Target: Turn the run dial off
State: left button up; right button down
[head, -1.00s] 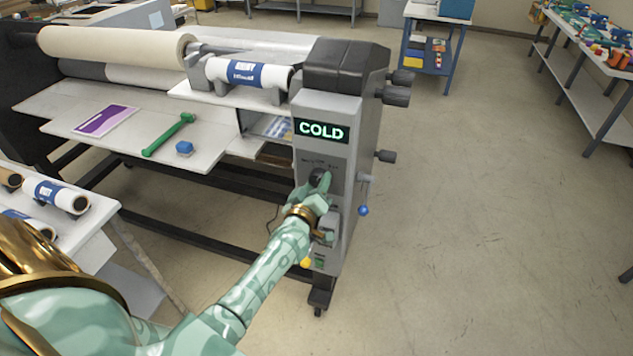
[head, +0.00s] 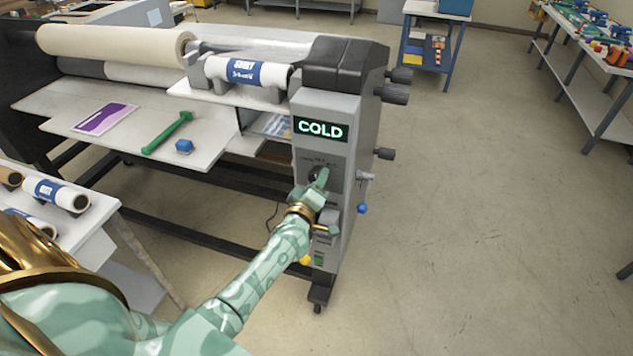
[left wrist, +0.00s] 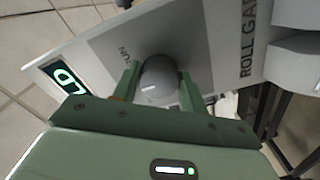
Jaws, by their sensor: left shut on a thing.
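The run dial (left wrist: 158,80) is a dark round knob with a light pointer mark on the grey control panel (head: 319,240) of the laminator. In the left wrist view it sits between the two green fingers of my left gripper (left wrist: 160,88), which is shut on it. Part of the word "RUN" shows beside it. In the head view my left gripper (head: 318,184) reaches the panel below the "COLD" display (head: 321,130), and the dial (head: 314,174) is partly hidden behind it. My right gripper is not in view.
A lever with a blue ball (head: 362,209) juts from the panel's right side. A yellow knob (head: 305,260) sits low on the panel. Open floor is to the right.

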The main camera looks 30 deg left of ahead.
pick_arm(q)
jog(key=o, duration=1)
jog(key=v, duration=1.6)
jog(key=shift+s, duration=0.25)
jog(key=shift+f, duration=0.1)
